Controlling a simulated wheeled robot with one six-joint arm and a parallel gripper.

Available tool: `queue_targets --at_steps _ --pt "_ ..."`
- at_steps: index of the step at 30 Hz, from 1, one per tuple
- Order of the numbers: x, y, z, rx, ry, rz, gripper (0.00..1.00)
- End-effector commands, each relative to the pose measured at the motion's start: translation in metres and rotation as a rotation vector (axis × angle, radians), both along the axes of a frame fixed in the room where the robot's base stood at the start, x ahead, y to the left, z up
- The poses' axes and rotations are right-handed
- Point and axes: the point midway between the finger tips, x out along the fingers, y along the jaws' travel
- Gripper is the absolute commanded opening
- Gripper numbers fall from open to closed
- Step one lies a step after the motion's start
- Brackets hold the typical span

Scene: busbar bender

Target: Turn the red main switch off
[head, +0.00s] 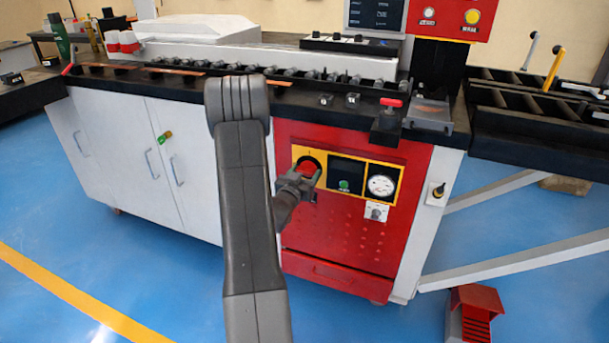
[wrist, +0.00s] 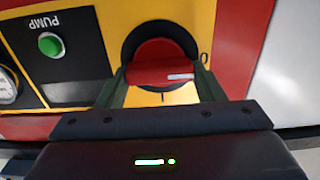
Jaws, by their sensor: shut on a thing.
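The red main switch (head: 309,166) is a round red knob on a yellow panel on the red front of the bender. In the wrist view its red handle (wrist: 160,72) stands out from a dark round ring, with a small pale mark on its right part. My gripper (head: 304,176) is at the switch, and in the wrist view its two fingers (wrist: 161,84) stand on either side of the handle, shut on it. The gripper hides part of the knob in the head view. I cannot read the switch position clearly.
Right of the switch are a green PUMP button (head: 344,185), a round gauge (head: 381,185) and a small selector (head: 376,211). White cabinet doors (head: 130,150) stand at left. A red foot pedal (head: 474,313) is on the blue floor at right. The floor at front left is clear.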

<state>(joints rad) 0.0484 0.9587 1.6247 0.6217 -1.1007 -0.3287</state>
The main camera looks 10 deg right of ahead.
Motion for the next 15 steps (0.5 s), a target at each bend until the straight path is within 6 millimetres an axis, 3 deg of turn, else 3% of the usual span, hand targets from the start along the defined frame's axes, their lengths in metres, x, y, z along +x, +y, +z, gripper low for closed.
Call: queue_targets --at_steps 4,5,7,15 --pt "0.0 -0.0001 0.0001 -0.002 0.001 0.0 0.39" --pt "0.0 -0.0001 0.0001 -0.002 0.001 0.0 0.68" --pt "0.0 -0.0001 0.0001 -0.002 0.001 0.0 0.81" --pt "-0.0001 0.0001 0.0 -0.001 0.001 0.0 0.84"
